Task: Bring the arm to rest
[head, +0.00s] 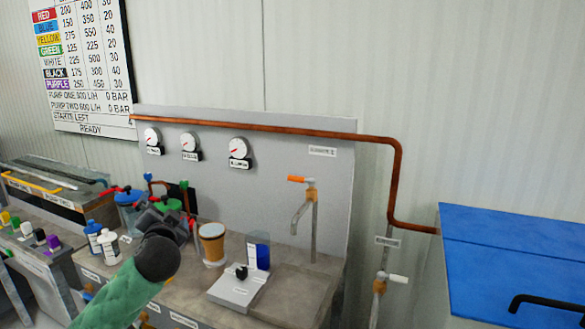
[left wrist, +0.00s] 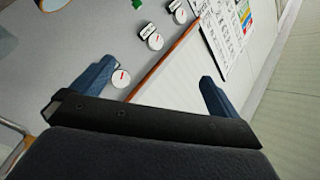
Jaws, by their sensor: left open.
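My left arm (head: 125,298), with a green sleeve and a dark wrist, reaches in from the bottom left of the head view. My left gripper (head: 172,212) is over the bench, in front of the containers at the back panel. It hides part of them. In the left wrist view my left gripper (left wrist: 155,86) shows two blue fingers spread wide apart, with nothing held between them. The gauges and the copper pipe lie beyond the fingers there. My right gripper is in neither view.
The grey bench (head: 285,292) carries a brown cup (head: 212,245), white bottles (head: 108,245) and a small stand with a black knob (head: 240,285). A tap (head: 303,205) and copper pipe (head: 260,127) are behind. A blue-topped unit (head: 510,245) stands right.

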